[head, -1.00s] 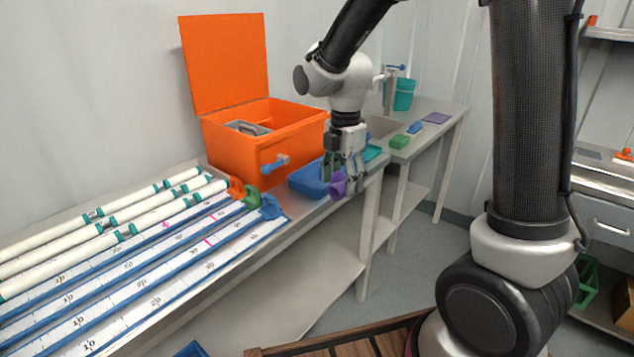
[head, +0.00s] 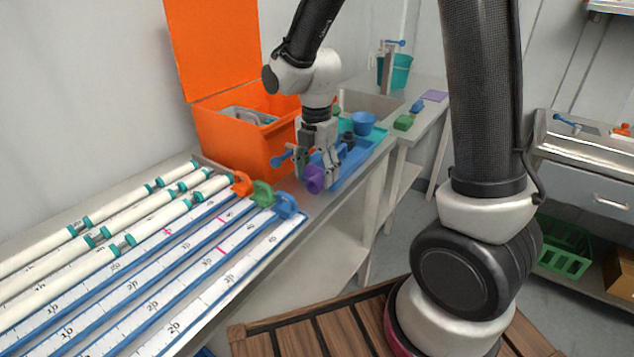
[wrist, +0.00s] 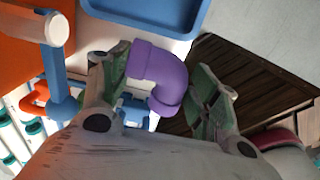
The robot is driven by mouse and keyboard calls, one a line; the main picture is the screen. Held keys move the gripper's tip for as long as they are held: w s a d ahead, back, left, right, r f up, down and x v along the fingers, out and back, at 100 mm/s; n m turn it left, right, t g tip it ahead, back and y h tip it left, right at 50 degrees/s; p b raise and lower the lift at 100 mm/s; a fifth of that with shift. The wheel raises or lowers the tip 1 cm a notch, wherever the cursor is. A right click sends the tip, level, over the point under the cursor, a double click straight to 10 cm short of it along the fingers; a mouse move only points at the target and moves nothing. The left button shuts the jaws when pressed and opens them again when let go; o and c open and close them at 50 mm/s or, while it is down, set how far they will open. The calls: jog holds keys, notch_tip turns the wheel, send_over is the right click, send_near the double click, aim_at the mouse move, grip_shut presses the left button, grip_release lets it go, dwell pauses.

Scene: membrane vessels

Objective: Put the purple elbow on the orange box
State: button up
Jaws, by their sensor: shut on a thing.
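The purple elbow (head: 315,180) is between the fingers of my gripper (head: 318,170), which is shut on it. In the wrist view the purple elbow (wrist: 160,75) shows its bend between the two green-padded fingers. The orange box (head: 225,140) stands on the bench against the wall with its lid (head: 212,45) raised. A grey item (head: 245,117) lies inside the box. My gripper is in front of the box's right part, apart from its opening. A blue valve handle (head: 285,158) sticks out at the box's front.
A blue tray (head: 360,160) lies right of my gripper, with a blue cup (head: 363,122) near it. White tubes (head: 130,225) and ruled boards (head: 235,235) with orange, green and blue hooks fill the left bench. The bench edge drops to the floor on the right.

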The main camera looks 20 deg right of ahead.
jog(key=shift+f, duration=2.2)
jog(key=o, duration=1)
jog(key=shift+f, duration=0.1)
